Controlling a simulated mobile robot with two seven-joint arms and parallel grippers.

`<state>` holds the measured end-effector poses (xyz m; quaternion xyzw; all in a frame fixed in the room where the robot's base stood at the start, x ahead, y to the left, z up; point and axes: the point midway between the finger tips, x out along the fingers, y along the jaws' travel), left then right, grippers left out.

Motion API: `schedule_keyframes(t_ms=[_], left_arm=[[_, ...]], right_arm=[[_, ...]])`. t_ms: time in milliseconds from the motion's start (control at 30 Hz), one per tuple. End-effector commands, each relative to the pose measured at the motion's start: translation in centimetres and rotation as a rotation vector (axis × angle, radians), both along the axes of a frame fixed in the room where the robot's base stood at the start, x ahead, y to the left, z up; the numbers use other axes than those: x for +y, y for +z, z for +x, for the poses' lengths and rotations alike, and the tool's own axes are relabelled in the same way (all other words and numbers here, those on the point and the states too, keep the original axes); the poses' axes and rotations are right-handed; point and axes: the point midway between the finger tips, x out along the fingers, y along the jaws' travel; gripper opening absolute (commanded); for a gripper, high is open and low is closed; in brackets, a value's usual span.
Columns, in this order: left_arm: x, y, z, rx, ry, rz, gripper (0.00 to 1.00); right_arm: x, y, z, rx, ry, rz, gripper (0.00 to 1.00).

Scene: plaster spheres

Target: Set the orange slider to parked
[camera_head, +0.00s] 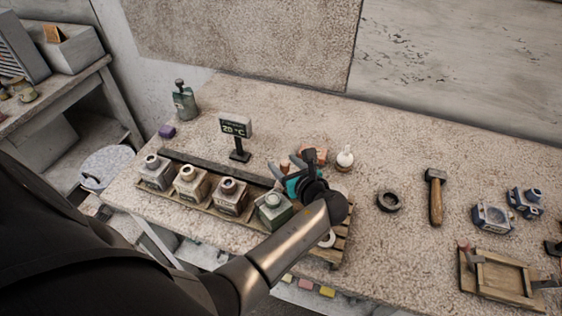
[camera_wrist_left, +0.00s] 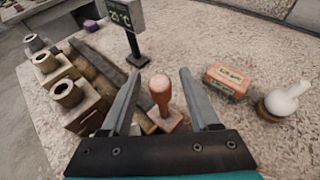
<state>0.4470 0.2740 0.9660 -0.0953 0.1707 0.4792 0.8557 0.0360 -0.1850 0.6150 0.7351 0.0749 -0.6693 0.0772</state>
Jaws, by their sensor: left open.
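An upright orange-brown knob (camera_wrist_left: 160,92) on a small square pinkish base, which looks like the orange slider, stands at the near end of a dark rail (camera_wrist_left: 108,72) in the left wrist view. The rail also shows in the head view (camera_head: 205,162), behind a row of square jars. My left gripper (camera_wrist_left: 160,78) is open, with one finger on each side of the knob; I see a gap on both sides. In the head view my left gripper (camera_head: 289,166) hides the knob and the rail's right end. No mark for parked is readable. My right gripper is out of view.
Jars (camera_head: 228,197) stand close to the left of my left gripper. A display on a stand (camera_head: 236,127) is behind the rail. An orange box (camera_wrist_left: 228,81) and a white flask (camera_wrist_left: 287,100) stand to the right. A black ring (camera_head: 389,201) and a hammer (camera_head: 435,197) lie further right.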

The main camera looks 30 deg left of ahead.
Motion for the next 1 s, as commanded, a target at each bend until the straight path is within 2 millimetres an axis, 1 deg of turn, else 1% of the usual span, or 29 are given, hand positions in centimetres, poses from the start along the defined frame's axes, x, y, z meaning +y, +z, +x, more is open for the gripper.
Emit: schedule_keyframes(t_ms=[167,700,1000], left_arm=[[-0.01,0.03,-0.01,0.000,0.000,0.000,0.62],[0.04,0.02,0.00,0.000,0.000,0.000,0.01],[0.06,0.03,0.01,-0.001,0.000,0.001,0.00]], right_arm=[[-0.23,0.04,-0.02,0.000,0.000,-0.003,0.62],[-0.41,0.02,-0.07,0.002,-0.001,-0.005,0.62],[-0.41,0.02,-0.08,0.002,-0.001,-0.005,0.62]])
